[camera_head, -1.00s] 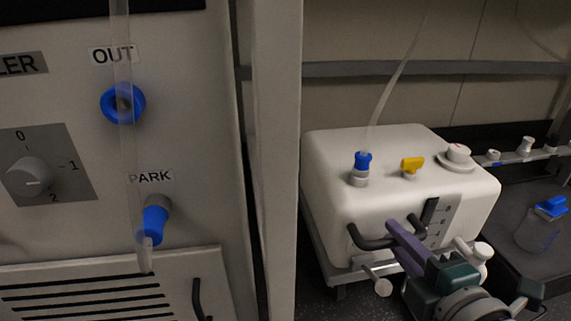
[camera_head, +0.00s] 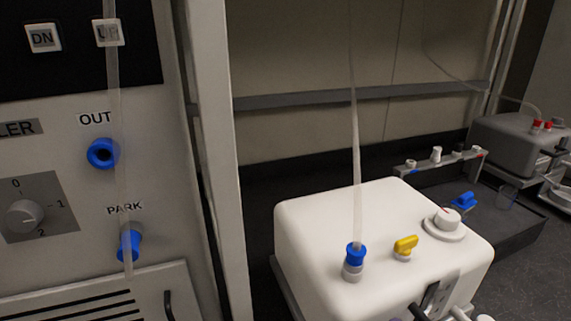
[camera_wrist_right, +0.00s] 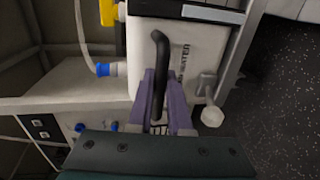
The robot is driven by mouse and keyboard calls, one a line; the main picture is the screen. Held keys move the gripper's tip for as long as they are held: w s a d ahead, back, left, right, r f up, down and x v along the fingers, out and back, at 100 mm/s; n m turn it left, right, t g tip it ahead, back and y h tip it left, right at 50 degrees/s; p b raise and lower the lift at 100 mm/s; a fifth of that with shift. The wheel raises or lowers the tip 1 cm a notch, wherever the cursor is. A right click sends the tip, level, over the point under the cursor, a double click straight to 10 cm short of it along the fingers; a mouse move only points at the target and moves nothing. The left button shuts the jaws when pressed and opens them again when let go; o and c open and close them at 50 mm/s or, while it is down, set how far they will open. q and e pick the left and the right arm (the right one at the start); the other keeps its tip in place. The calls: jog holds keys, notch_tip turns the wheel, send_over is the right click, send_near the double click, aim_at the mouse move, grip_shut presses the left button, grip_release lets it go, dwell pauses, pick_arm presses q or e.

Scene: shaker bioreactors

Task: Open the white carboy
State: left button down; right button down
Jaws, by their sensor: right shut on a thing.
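The white carboy (camera_head: 340,215) stands at the lower right in the head view. On its top are a blue connector (camera_head: 356,254) with a clear tube, a yellow valve (camera_head: 405,245) and a round white cap (camera_head: 448,218), which sits on its collar. My right gripper (camera_wrist_right: 160,92) shows in the right wrist view, its purple fingers shut on the black handle (camera_wrist_right: 160,48) at the carboy's front. The carboy's lettered wall (camera_wrist_right: 200,42) is just beyond the fingers. My left gripper is not in view.
A control panel with a blue OUT port (camera_head: 102,153) and a blue PARK connector (camera_head: 129,244) stands at left, beside a pale post (camera_head: 212,150). A dark tray with a blue-topped vessel (camera_head: 464,200) and a grey carboy (camera_head: 513,145) are behind at right. Dark floor shows at right.

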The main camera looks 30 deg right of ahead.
jog(key=shift+s+r, duration=0.1)
dwell(0.3)
jog(key=c, duration=0.8)
grip_release()
jog(key=shift+s, duration=0.1)
jog(key=shift+c, duration=0.2)
jog(key=p+v, duration=0.3)
jog(key=v, duration=0.7)
